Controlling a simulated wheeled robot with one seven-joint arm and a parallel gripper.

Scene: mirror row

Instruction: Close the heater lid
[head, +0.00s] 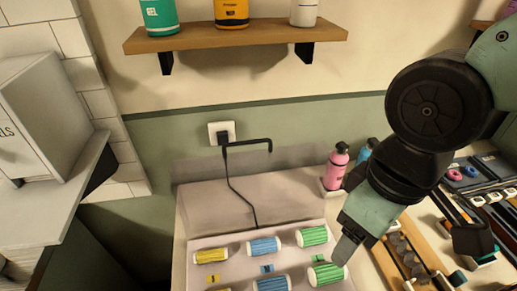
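The heater (222,243) is a pale tray at the bottom centre holding several yellow, blue and green rollers. Its lid (290,184) appears to be the pale, see-through panel standing open behind the rollers, against the wall. My gripper (346,250) points down at the heater's right side, beside the green rollers (312,236). One grey finger shows close to the front green roller; I cannot tell whether it touches. The other finger is not clear. The heater's front edge is out of frame.
A pink bottle (336,167) and a blue bottle (364,152) stand right of the lid. A wooden shelf (237,38) with bottles hangs above. A wall socket (221,133) with a black plug and cord is behind. Trays of tools (487,180) crowd the right.

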